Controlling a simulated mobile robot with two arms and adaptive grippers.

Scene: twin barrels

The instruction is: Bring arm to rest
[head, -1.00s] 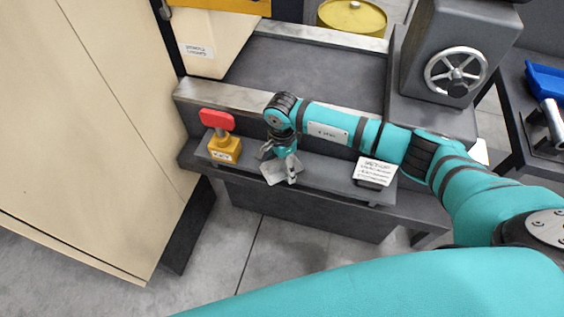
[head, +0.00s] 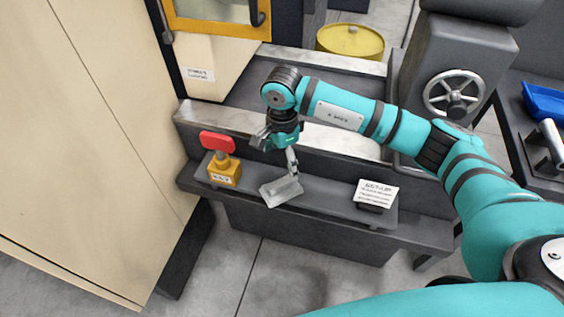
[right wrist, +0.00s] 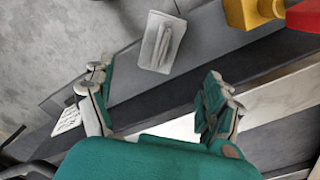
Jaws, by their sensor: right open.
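My right arm reaches in from the right in the head view, over the machine's front ledge (head: 330,205). My right gripper (head: 279,148) hangs above the ledge, open and empty. Below it a grey plate with a raised lever (head: 282,191) sits on the ledge. In the right wrist view my right gripper (right wrist: 160,88) has its fingers wide apart with nothing between them. The grey lever (right wrist: 160,42) lies beyond the fingertips, apart from them. My left gripper is not in view.
A red-topped yellow switch (head: 222,172) stands left of the lever. A white label card (head: 374,194) stands to its right. A grey housing with a handwheel (head: 454,94) is at the right. A tall beige cabinet (head: 85,130) fills the left. A yellow drum (head: 350,41) stands behind.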

